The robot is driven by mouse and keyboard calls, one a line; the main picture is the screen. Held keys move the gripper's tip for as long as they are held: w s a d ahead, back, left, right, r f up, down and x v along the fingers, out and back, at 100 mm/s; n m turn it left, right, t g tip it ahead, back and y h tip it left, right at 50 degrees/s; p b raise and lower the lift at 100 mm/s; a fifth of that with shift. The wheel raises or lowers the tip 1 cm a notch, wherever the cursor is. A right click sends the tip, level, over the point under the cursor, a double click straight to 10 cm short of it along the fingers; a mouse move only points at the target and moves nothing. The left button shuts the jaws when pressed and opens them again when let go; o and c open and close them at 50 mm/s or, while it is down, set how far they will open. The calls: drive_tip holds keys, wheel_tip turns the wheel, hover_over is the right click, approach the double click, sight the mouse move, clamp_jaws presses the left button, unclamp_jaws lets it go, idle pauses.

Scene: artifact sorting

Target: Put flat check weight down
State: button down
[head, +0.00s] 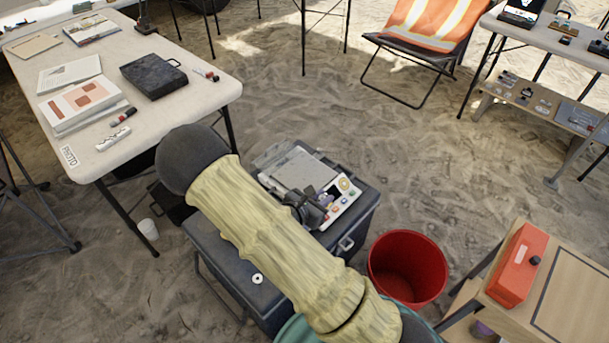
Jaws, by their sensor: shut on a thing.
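My gripper (312,207) is dark and shows just past my sleeved arm, over the right part of a grey and white scale (297,168). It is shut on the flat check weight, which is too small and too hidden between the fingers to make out. I cannot tell whether the weight touches the scale. The scale has a flat grey pan and a panel with coloured buttons, and lies on a dark case (360,212). My arm covers part of the case.
A small white ring (257,278) lies on the case's front left. A red bucket (407,268) stands to the right, beside a wooden table with an orange box (518,264). A white table (205,110) with papers and a black box (153,76) is at left.

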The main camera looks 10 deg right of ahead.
drive_tip(key=w+f+n+t+b, duration=0.1)
drive_tip(key=w+f+b, duration=0.2)
drive_tip(key=w+b, duration=0.4)
drive_tip(key=w+f+y+b, duration=0.1)
drive_tip(key=w+f+b, duration=0.3)
drive_tip(key=w, duration=1.5)
drive_tip(key=b, duration=0.3)
drive_tip(key=shift+w+f+n+t+b, duration=0.3)
drive_tip(key=shift+n+t+b, duration=0.05)
drive_tip(key=shift+n+t, duration=0.05)
drive_tip(key=b, duration=0.2)
hover_over(304, 174)
drive_tip(key=shift+f, duration=2.5)
drive_tip(key=shift+f, duration=0.1)
wheel_tip(304, 174, down, 5)
drive_tip(key=shift+d+r+b, duration=0.1)
drive_tip(key=shift+b, duration=0.5)
